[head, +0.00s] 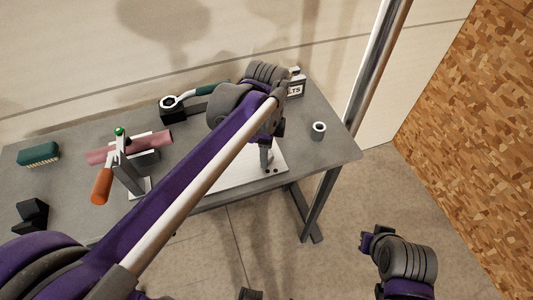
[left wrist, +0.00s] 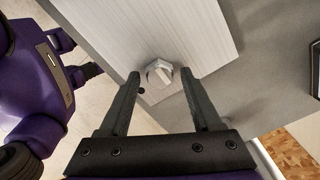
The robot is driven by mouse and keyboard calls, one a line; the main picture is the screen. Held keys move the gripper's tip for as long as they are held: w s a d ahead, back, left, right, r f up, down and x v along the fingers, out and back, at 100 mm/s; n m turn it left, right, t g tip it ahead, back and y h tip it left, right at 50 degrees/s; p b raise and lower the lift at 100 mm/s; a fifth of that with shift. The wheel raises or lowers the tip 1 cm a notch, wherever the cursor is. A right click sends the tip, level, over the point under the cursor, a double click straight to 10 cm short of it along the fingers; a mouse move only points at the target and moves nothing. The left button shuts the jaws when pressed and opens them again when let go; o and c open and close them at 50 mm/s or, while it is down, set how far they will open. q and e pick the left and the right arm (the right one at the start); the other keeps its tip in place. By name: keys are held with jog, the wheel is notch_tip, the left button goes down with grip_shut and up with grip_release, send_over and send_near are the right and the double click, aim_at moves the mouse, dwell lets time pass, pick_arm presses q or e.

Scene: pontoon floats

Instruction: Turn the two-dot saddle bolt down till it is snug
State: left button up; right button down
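The bolt has a pale hexagonal head (left wrist: 159,73) and sits near the corner of a white ribbed plate (left wrist: 178,30). A dark dot (left wrist: 141,91) shows on the plate beside it, close to one fingertip. In the head view two dark dots show at the plate's near edge (head: 236,178). My left gripper (left wrist: 166,74) is open, with its fingertips apart on either side of the bolt head; I cannot tell whether they touch it. My right gripper (head: 368,241) is open and empty, off the table.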

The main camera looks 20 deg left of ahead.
pick_arm(q)
jog(key=n, duration=0.5)
jog(key=shift+n, duration=0.4)
jog(key=n, duration=0.8)
jog(key=shift+n, duration=0.4)
jog(key=n, duration=0.4)
jog(key=shift+n, duration=0.3)
jog(key=n, duration=0.4)
jog(key=shift+n, duration=0.3)
jog(key=n, duration=0.8)
jog(key=shift+n, duration=0.4)
jog(key=n, duration=0.3)
